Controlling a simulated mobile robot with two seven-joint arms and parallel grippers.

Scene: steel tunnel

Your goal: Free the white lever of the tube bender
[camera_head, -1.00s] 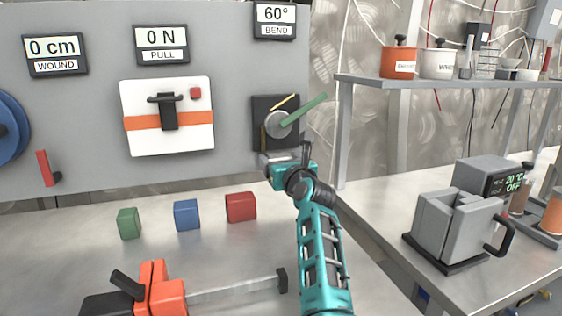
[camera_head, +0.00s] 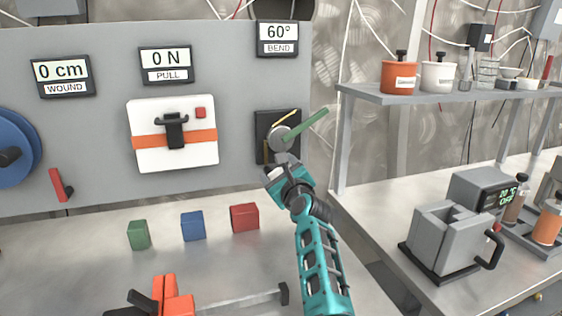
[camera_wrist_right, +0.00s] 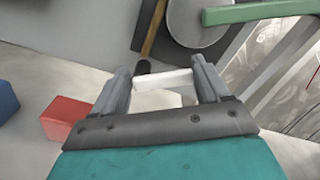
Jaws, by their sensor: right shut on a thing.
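The tube bender (camera_head: 263,125) is a black plate on the grey panel with a round grey disc (camera_head: 279,139). A green lever (camera_head: 308,125) slants up to the right from the disc. A thin brass-coloured rod (camera_head: 285,118) shows behind it. My right gripper (camera_head: 278,166) is just below the disc, pointing up at the bender. In the right wrist view the gripper (camera_wrist_right: 165,76) is shut on the white lever (camera_wrist_right: 165,79), which lies crosswise between the fingers. The lever's far end and its joint to the bender are hidden. My left gripper is not in view.
Red (camera_head: 244,217), blue (camera_head: 193,226) and green (camera_head: 138,235) blocks lie on the bench left of my right arm. An orange tool (camera_head: 172,300) lies in front. The bend display (camera_head: 277,38) reads 60°. A shelf post (camera_head: 341,145) stands close on the right.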

